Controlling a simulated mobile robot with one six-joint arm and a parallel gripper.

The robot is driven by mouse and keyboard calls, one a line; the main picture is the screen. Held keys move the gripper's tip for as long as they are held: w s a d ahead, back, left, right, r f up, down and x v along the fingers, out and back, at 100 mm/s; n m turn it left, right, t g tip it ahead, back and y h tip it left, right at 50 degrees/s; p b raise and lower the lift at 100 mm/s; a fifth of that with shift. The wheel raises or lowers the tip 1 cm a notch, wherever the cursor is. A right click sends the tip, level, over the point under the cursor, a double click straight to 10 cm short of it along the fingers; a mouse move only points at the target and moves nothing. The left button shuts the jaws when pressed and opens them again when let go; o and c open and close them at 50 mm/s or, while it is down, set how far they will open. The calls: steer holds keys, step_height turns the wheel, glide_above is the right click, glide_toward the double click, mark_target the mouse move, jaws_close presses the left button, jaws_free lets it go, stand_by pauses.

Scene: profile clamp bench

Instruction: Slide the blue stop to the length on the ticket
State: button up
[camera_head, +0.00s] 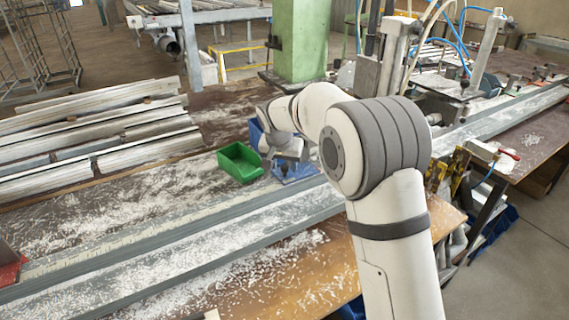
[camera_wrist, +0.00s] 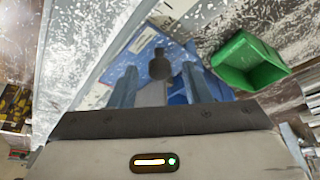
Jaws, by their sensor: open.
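The blue stop (camera_wrist: 143,42) shows in the wrist view as a blue plate with a pale label patch, whose writing is too small to read. A dark grey knob (camera_wrist: 160,66) stands up from it. My gripper (camera_wrist: 160,76) is open, with one finger on each side of the knob; I cannot tell whether they touch it. In the head view my gripper (camera_head: 285,166) is low over the blue stop (camera_head: 301,171) at the long rail, partly hiding it. I cannot make out a ticket in either view.
A green bin (camera_head: 239,161) stands just left of my gripper and also shows in the wrist view (camera_wrist: 247,63). The long grey rail (camera_head: 190,240) with a scale strip runs across the bench, covered in chips. Metal profiles (camera_head: 95,130) lie at the left. A green pillar (camera_head: 300,40) stands behind.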

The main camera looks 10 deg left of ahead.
steer(key=shift+w+f, duration=0.1)
steer(key=shift+f, duration=0.05)
steer(key=shift+c, duration=0.3)
jaws_close()
